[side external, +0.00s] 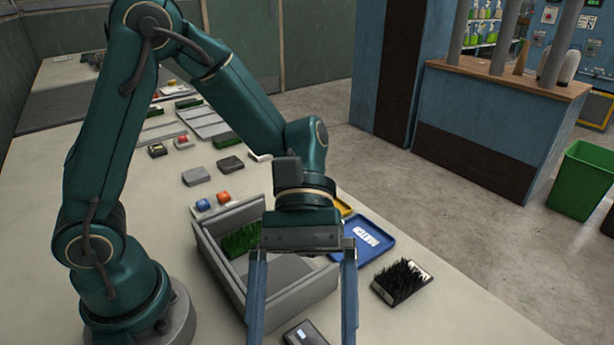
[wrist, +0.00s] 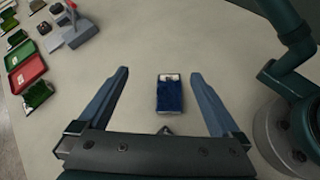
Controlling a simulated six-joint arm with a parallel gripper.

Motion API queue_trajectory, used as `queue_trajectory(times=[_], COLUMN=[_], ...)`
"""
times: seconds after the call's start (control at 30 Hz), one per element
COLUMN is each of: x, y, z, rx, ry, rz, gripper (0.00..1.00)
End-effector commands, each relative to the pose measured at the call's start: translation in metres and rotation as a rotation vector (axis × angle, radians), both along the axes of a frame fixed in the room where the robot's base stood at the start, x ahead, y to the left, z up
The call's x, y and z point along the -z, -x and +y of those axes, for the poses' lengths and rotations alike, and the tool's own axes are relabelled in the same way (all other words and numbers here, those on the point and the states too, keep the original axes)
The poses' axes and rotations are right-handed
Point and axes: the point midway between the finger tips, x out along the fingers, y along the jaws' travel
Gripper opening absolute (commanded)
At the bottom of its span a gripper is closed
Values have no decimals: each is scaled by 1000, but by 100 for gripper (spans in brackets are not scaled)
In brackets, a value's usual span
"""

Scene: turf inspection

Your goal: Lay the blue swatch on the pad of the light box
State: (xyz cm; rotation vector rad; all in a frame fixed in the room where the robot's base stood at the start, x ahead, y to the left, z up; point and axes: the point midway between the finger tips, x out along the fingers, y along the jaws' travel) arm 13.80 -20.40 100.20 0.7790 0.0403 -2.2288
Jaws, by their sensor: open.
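The blue swatch (wrist: 170,97), a small dark-blue piece with a pale end, lies flat on the bench in the wrist view. My gripper (wrist: 160,72) is open, one finger on each side of the swatch, with clear gaps. In the side view my gripper (side external: 302,333) points down at the bottom edge, fingertips cut off. A small dark piece (side external: 305,334) shows between its fingers there; I cannot tell if it is the swatch. I cannot clearly pick out the light box or its pad.
A grey open-topped box (side external: 209,257) holding a green swatch (side external: 241,240) stands behind my gripper. A blue tray (side external: 383,247) and a black bristly swatch (side external: 402,281) are to its right. The wrist view shows a red tray (wrist: 27,72) and a red-knobbed grey device (wrist: 80,34).

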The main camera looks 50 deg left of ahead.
Motion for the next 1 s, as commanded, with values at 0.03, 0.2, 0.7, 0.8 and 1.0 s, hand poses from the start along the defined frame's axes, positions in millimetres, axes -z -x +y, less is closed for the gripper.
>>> queue_trajectory(times=[0.03, 0.2, 0.7, 0.8, 1.0], x=[8, 30, 76, 81, 99], y=[1, 6, 16, 15, 16], z=[-5, -13, -14, -14, -14], rx=[-9, -23, -7, -8, -7], ry=[7, 7, -10, -9, -11], rz=[76, 224, 287, 287, 288], gripper=[100, 100, 100, 100, 100])
